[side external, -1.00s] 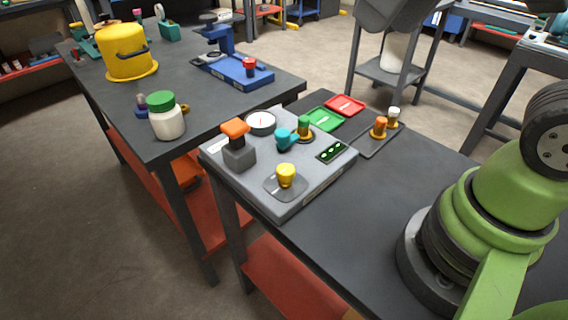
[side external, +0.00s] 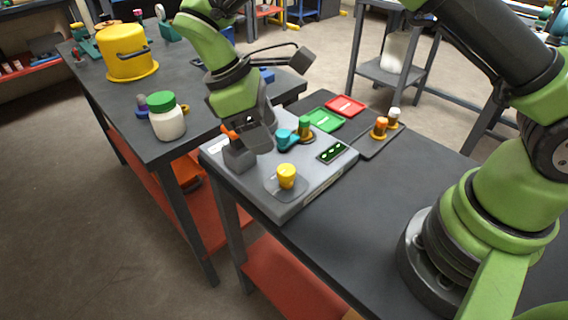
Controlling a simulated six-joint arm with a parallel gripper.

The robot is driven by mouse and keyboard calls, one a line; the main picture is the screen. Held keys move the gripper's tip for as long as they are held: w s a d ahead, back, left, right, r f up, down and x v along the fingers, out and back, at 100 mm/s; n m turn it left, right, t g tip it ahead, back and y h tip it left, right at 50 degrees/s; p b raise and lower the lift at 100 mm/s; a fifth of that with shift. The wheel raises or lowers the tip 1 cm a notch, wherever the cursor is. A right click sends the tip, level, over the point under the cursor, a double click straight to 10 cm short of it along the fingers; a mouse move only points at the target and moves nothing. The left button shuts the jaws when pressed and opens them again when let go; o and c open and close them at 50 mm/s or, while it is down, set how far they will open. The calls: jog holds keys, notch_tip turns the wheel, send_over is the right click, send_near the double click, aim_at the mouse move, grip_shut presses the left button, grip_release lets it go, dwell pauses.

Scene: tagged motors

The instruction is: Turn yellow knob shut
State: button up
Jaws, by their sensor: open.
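My gripper (side external: 250,138) points down over the left part of the panel, beside the orange-topped switch (side external: 229,132). It is to the left of and behind the yellow knob in the picture, apart from it. The jaws are open. The fingertips are partly hidden, so I cannot tell if they touch the switch. The knob is fully in view. My gripper and wrist cover the round gauge on the panel.
A teal knob (side external: 287,140) and a green-topped peg (side external: 304,127) stand close to the right of my gripper. A small display (side external: 332,152) is on the panel's right. Green (side external: 325,119) and red (side external: 345,105) trays lie behind. A white jar (side external: 167,118) stands at left.

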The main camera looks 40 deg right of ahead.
aim_at(286, 169)
jog(key=x, duration=0.9)
jog(key=shift+f, duration=0.1)
jog(key=shift+c, duration=0.2)
jog(key=c, duration=0.9)
jog(key=shift+o, duration=0.2)
